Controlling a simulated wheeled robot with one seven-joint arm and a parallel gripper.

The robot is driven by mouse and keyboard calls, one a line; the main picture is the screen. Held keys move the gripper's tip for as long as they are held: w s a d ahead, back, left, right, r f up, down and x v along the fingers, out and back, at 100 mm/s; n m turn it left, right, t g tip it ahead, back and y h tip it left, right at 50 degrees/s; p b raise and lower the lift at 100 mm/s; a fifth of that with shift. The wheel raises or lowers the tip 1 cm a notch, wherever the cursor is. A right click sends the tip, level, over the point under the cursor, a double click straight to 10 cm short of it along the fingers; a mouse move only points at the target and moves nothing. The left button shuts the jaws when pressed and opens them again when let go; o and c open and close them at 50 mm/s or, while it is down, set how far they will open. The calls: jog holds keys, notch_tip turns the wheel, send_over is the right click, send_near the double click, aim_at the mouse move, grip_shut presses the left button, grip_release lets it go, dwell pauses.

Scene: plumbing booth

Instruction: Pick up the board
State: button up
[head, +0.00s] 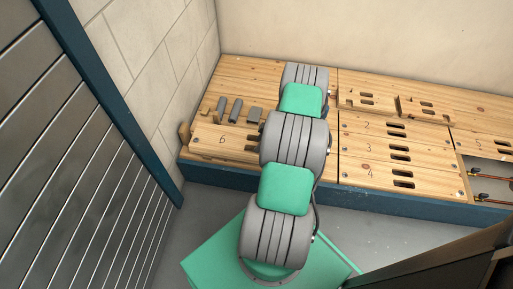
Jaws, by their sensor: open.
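The task does not say which board, and several wooden boards show on the bench. A board marked 6 (205,137) lies at the left front, with dark slots at its right end beside my arm. Boards marked 2 (355,127), 3 (355,148) and 4 (355,171) lie in a stack of rows right of my arm, each with a pair of slots. A board marked 5 (486,143) is partly in view at the right edge. My arm reaches up the middle over the bench. My gripper is hidden behind my own arm links.
Grey blocks (235,109) stand on the bench's left part. Smaller slotted wooden pieces (367,97) lie at the back right. An opening with copper pipes (490,176) is at the right. A slatted grey shutter (90,150) and block wall close off the left. Grey floor is bare before the bench.

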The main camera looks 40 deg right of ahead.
jog(key=shift+f, duration=0.1)
jog(key=shift+c, duration=0.5)
grip_shut()
dwell(0.8)
